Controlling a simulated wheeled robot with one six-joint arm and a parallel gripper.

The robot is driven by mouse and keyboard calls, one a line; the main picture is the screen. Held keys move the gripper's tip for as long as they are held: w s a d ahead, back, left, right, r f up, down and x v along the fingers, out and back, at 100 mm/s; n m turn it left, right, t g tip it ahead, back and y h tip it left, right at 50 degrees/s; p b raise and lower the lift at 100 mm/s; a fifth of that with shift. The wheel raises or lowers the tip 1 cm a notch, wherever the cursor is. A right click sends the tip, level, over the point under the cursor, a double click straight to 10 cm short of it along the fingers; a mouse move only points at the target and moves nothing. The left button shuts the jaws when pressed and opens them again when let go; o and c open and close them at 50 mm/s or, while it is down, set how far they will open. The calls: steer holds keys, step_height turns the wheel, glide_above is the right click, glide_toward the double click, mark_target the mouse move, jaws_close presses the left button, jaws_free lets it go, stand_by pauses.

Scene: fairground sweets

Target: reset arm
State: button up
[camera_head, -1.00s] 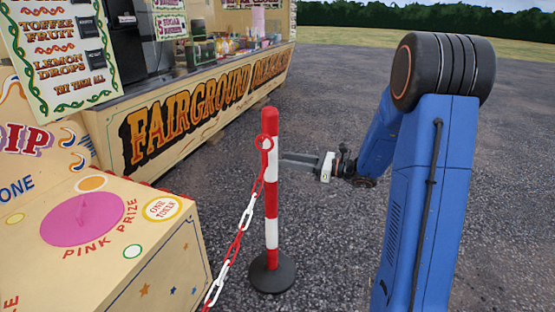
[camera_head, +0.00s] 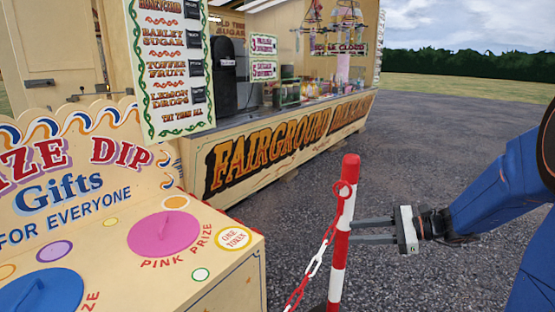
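My gripper (camera_head: 366,230) is at the right of the picture, pointing left. Its two grey fingers are apart, with a visible gap and nothing between them. The fingertips meet the edge of the red and white post (camera_head: 338,254) in the picture; I cannot tell whether they touch it or lie behind it. My blue arm comes in from the right edge, bent, with part of it out of frame.
A red and white chain (camera_head: 315,262) hangs from the post. A cream prize dip stall (camera_head: 233,280) with round lids stands at left front. A fairground sweets stall (camera_head: 200,202) stands behind. Open tarmac (camera_head: 440,120) lies at the back right.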

steer(key=s+a+f+n+g+h, duration=0.1)
steer(key=s+a+n+g+h, duration=0.15)
steer(key=s+n, duration=0.45)
steer(key=s+a+f+n+g+h, duration=0.15)
steer(key=s+h, duration=0.25)
steer(key=s, duration=0.6)
steer(key=s+d+r+n+t+h, duration=0.1)
steer(key=s+d+n+t+h, duration=0.2)
steer(key=s+d+n+h, duration=0.4)
steer(key=s+d+n, duration=0.1)
steer(key=s+n, duration=0.2)
steer(key=shift+s+d+r+t, duration=0.2)
steer(key=shift+d+r+t, duration=0.1)
steer(key=shift+t, duration=0.1)
steer(key=shift+a, duration=0.15)
